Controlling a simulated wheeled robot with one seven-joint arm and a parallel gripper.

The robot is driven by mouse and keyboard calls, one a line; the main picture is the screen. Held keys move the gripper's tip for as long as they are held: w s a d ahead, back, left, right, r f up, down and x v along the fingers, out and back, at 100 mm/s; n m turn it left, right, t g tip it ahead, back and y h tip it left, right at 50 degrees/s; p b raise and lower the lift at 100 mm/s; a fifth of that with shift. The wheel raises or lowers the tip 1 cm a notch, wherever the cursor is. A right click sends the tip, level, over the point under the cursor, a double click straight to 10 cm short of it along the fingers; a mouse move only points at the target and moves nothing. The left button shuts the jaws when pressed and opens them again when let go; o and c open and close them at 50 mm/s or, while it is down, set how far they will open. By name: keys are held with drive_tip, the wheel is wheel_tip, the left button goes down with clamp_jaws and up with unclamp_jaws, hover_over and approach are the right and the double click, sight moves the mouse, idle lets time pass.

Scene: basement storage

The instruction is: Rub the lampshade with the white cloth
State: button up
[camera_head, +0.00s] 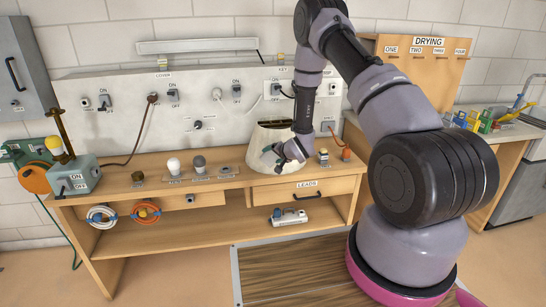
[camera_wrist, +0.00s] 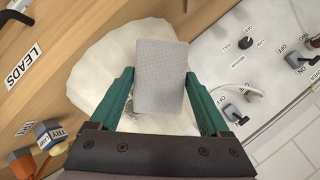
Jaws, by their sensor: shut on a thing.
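The cream lampshade (camera_head: 262,135) stands on the wooden bench in the head view, partly hidden by my arm and gripper. My gripper (camera_head: 277,155) is at its front right side. In the wrist view, the green fingers of my gripper (camera_wrist: 160,80) are shut on the white cloth (camera_wrist: 162,65), a flat pale grey-white rectangle. The lampshade (camera_wrist: 100,65) lies behind the cloth in that view. I cannot tell whether the cloth touches the shade. The cloth is not clear in the head view.
The bench (camera_head: 225,180) holds a white bulb (camera_head: 173,166), a grey bulb (camera_head: 199,164) and a lamp on a grey box (camera_head: 73,175) at left. A panel of switches (camera_head: 205,105) stands close behind.

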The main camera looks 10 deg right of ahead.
drive_tip(key=shift+w+f, duration=0.2)
drive_tip(key=shift+w, duration=0.4)
drive_tip(key=shift+w+f, duration=0.15)
drive_tip(key=shift+w, duration=0.4)
drive_tip(key=shift+s+d, duration=0.15)
drive_tip(key=shift+d, duration=1.6)
drive_tip(key=d, duration=0.7)
drive_tip(key=shift+w+a+f, duration=0.1)
drive_tip(key=shift+w+a, duration=0.15)
drive_tip(key=shift+a, duration=1.5)
drive_tip(key=shift+w+a, duration=0.2)
drive_tip(key=shift+a, duration=1.55)
drive_tip(key=shift+w+a+f, duration=0.1)
drive_tip(key=shift+w+a, duration=0.15)
drive_tip(key=shift+a, duration=1.5)
drive_tip(key=shift+s+r, duration=0.3)
drive_tip(key=shift+s, duration=0.65)
drive_tip(key=shift+s+r, duration=0.35)
drive_tip(key=shift+s, duration=0.6)
drive_tip(key=shift+s+r, duration=0.3)
drive_tip(key=shift+s, duration=0.65)
